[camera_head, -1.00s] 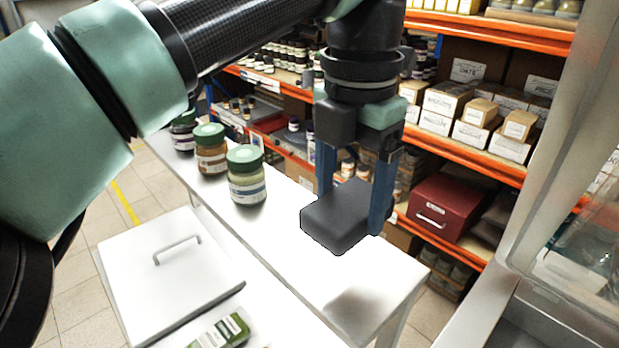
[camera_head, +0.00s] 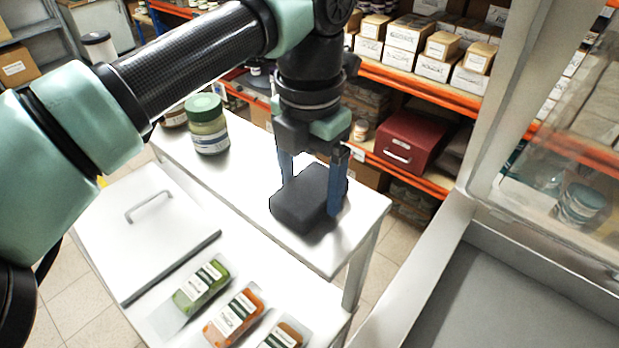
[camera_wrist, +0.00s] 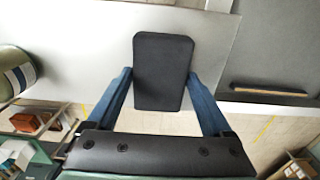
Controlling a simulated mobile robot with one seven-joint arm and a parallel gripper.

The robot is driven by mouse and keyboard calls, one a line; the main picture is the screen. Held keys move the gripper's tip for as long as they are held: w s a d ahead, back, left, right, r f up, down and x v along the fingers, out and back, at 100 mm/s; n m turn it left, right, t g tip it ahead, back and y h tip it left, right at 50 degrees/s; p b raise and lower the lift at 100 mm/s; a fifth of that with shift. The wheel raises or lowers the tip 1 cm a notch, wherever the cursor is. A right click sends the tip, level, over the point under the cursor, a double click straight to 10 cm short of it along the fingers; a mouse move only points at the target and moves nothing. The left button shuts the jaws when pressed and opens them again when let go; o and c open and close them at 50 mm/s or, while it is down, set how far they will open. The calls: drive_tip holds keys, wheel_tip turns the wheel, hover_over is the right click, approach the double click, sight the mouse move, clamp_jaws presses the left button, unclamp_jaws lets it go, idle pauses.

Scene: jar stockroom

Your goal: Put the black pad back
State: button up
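The black pad (camera_head: 302,198) is a dark, rounded block near the right end of the white table. My gripper (camera_head: 312,195) points down with its two blue fingers on either side of the pad, shut on it. In the wrist view the pad (camera_wrist: 163,72) lies between the fingertips of my gripper (camera_wrist: 161,76), touching both sides. A dark shadow lies close beneath the pad on the tabletop. I cannot tell whether the pad touches the table.
The white table (camera_head: 245,170) also holds a green-lidded jar (camera_head: 207,125) at left. In front are a handled white lid (camera_head: 150,235) and several labelled packs (camera_head: 200,287). An orange shelf with boxes and a red box (camera_head: 410,140) stands behind. A grey-framed case (camera_head: 480,290) is at right.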

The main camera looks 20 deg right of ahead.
sight(309, 187)
drive_tip(key=shift+o, duration=0.7)
drive_tip(key=shift+r, duration=0.15)
wheel_tip(309, 187, up, 12)
drive_tip(key=b, duration=0.2)
